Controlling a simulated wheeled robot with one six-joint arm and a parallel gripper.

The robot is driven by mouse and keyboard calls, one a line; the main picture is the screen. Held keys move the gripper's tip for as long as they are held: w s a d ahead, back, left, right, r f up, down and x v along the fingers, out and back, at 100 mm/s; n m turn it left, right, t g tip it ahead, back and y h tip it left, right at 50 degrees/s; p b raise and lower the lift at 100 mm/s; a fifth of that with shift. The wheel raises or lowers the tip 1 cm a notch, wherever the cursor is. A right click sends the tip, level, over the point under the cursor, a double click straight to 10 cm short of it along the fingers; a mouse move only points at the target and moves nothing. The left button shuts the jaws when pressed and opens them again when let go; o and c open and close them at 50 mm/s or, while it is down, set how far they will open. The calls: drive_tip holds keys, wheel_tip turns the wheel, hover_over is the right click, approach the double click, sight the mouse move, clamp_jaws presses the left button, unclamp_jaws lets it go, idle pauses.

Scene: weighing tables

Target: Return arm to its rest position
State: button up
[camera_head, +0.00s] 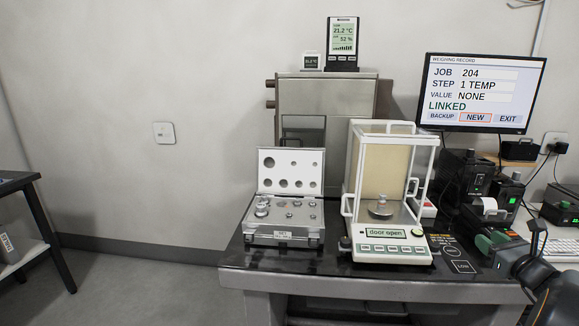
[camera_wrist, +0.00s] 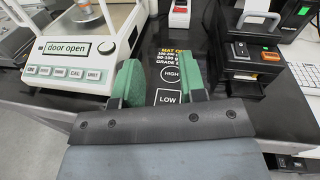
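My gripper (camera_wrist: 158,78) shows in the wrist view with its two green-padded fingers apart and nothing between them. It is over the dark mat (camera_wrist: 172,50) marked HIGH and LOW, to the right of the balance (camera_wrist: 75,70). In the head view my gripper (camera_head: 511,238) is at the lower right, above the table's right part, with my dark arm behind it. The balance (camera_head: 385,250) stands at the table's middle, its display reading "door open". A small metal weight (camera_head: 381,207) stands on the pan inside its glass chamber.
An open weight case (camera_head: 284,236) sits left of the balance. The monitor (camera_head: 482,92) shows step 1 TEMP, value NONE. Black devices (camera_head: 465,172) with cables crowd the table's right side, near my gripper. A keyboard (camera_head: 562,247) lies at the far right.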

drive_tip(key=a+f+n+g+y, duration=0.3)
drive_tip(key=a+f+n+g, duration=0.1)
drive_tip(key=a+f+n, duration=0.3)
drive_tip(key=s+a+r+n+g+y+p, duration=0.1)
drive_tip(key=s+a+n+g+p, duration=0.6)
drive_tip(key=a+n, duration=0.6)
drive_tip(key=s+a+r+n+g+h+p, duration=0.1)
drive_tip(key=s+a+r+n+h+p, duration=0.1)
drive_tip(key=s+a+r+n+p, duration=0.3)
drive_tip(key=s+a+r+n+g+h+p, duration=0.2)
drive_tip(key=s+a+r+n+p, duration=0.4)
drive_tip(key=a+r+n, duration=0.3)
drive_tip(key=a, duration=0.2)
drive_tip(key=shift+a+r, duration=0.35)
